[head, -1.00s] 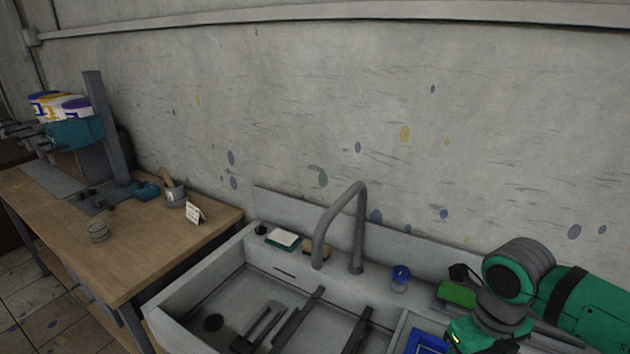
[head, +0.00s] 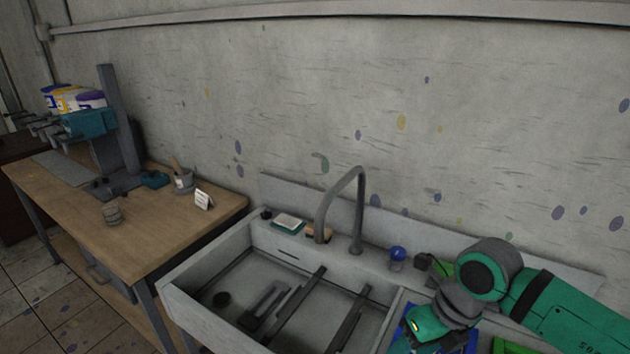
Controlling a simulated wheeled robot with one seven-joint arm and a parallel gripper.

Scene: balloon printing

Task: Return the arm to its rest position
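My arm, green with dark grey joints, enters from the right edge in the head view. It bends at a grey elbow and reaches down over the right part of the sink (head: 205,262). Its lower green link covers part of a blue thing in the sink's right section. My gripper is not visible; the arm's end runs out of the bottom of the frame, so I cannot see whether it holds anything.
A grey faucet (head: 358,205) rises at the sink's back edge. A blue-capped jar (head: 397,258) stands near my arm. At left, a wooden table (head: 150,245) carries a printing machine (head: 118,125), a pot (head: 184,182) and a small white card (head: 204,200). The wall runs close behind.

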